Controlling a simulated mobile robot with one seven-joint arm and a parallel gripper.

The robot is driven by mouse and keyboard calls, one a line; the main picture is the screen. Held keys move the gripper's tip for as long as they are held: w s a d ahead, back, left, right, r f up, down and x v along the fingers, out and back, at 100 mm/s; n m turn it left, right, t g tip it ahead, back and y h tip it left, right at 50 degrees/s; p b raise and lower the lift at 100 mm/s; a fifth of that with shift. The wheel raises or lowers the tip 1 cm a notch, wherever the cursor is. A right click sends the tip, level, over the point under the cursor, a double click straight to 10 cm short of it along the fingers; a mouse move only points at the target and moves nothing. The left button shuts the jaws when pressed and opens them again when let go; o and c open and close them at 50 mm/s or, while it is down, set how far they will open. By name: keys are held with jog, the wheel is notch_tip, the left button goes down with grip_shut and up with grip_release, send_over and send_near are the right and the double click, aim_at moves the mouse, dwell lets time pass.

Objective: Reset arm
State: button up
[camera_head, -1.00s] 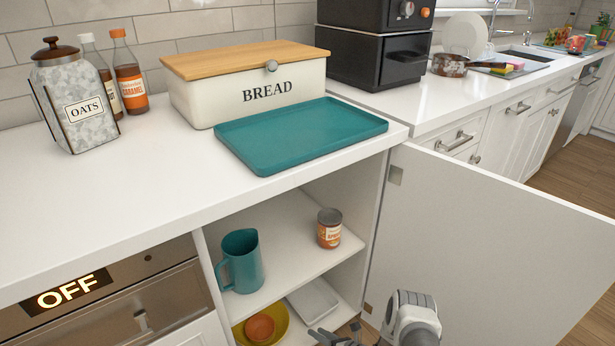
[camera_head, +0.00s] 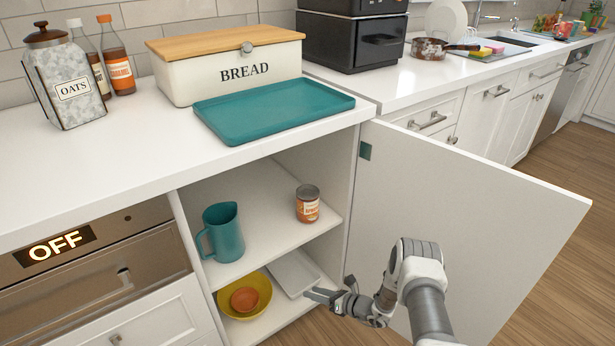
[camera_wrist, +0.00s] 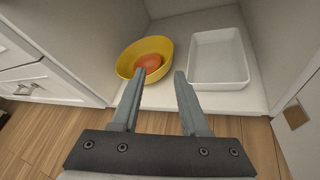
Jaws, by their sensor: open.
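My gripper (camera_head: 328,296) is low in front of the open cupboard, by its bottom shelf. In the wrist view my gripper (camera_wrist: 160,75) shows two fingers spread apart with nothing between them. The fingers point toward the bottom shelf, where a yellow bowl (camera_head: 263,283) with a smaller orange bowl (camera_head: 244,299) inside it stands. The yellow bowl (camera_wrist: 128,62) and the orange bowl (camera_wrist: 150,60) are on the left in the wrist view. A white rectangular dish (camera_wrist: 218,60) lies to their right.
The cupboard door (camera_head: 460,220) stands open on the right, beside my arm. A teal pitcher (camera_head: 224,235) and a can (camera_head: 307,204) stand on the upper shelf. Above, the counter holds a teal tray (camera_head: 270,118) and a bread box (camera_head: 235,75). Floor (camera_head: 555,235) is clear at right.

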notch_tip(320, 180, up, 22)
jog(key=w+a+f+n+g, duration=0.15)
jog(key=n+g, duration=0.25)
jog(key=n, duration=0.5)
jog(key=s+r+n+g+h, duration=0.1)
jog(key=s+r+n, duration=0.25)
jog(key=r, duration=0.55)
jog(key=s+r+n+g+h, duration=0.1)
jog(key=s+r+n+g, duration=0.2)
jog(key=r, duration=0.6)
jog(key=s+d+r+n+t+h, duration=0.2)
jog(key=s+d+r+n+h, duration=0.2)
jog(key=s+r+n, duration=0.65)
jog(key=s+d+r+n+t+h, duration=0.2)
jog(key=s+d+r+h, duration=0.15)
jog(key=s, duration=0.45)
jog(key=s+d+r+n+t+h, duration=0.25)
jog(key=s+d, duration=0.25)
jog(key=s, duration=0.4)
notch_tip(320, 180, up, 28)
jog(key=p, duration=2.7)
jog(key=shift+d+f+m+p, duration=0.15)
jog(key=shift+d+m+p, duration=0.05)
jog(key=shift+m+p, duration=0.15)
jog(key=shift+d+g, duration=0.15)
jog(key=shift+g, duration=0.1)
